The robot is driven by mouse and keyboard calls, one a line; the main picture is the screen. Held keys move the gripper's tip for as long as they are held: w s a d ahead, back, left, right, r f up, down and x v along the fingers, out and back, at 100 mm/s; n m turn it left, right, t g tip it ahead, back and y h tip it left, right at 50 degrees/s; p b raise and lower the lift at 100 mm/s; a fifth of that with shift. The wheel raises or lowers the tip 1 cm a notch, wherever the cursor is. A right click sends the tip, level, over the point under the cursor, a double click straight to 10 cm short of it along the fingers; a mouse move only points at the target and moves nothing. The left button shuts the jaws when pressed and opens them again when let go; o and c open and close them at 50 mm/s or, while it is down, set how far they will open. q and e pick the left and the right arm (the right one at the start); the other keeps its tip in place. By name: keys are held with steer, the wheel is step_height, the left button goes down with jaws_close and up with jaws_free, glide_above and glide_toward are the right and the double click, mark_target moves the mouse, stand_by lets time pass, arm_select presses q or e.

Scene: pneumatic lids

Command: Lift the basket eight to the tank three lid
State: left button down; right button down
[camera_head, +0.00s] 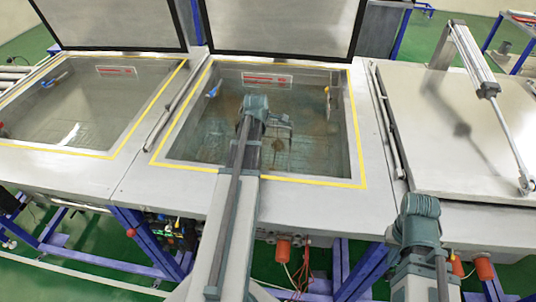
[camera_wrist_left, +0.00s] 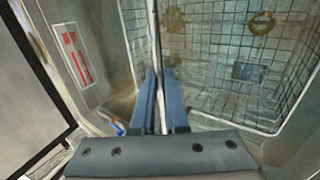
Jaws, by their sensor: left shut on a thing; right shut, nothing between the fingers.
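A wire-mesh basket with a pale thin rim sits in the open middle tank; its grid (camera_wrist_left: 225,75) fills much of the left wrist view. In the head view it is hard to make out through the murky tank. My left gripper (camera_wrist_left: 160,78) is shut on the basket's thin rim, its two blue-grey fingers on either side. In the head view my left gripper (camera_head: 280,122) reaches down into the middle tank. My right gripper (camera_head: 418,208) is shut and empty in front of the closed right-hand lid (camera_head: 450,115). I cannot read which tank is number three.
The left tank (camera_head: 85,105) is open and looks without a basket. Raised lids (camera_head: 285,25) stand behind the left and middle tanks. A pneumatic cylinder (camera_head: 475,60) lies over the right-hand lid. Yellow lines edge both open tanks. Blue frames (camera_head: 150,245) stand below.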

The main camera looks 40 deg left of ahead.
arm_select(q)
steer(key=shift+r, duration=0.1)
step_height(320, 180, up, 22)
steer(key=p, duration=2.1)
steer(key=shift+f+p, duration=0.2)
steer(key=shift+p, duration=0.15)
steer(key=shift+f, duration=0.1)
stand_by(3.7)
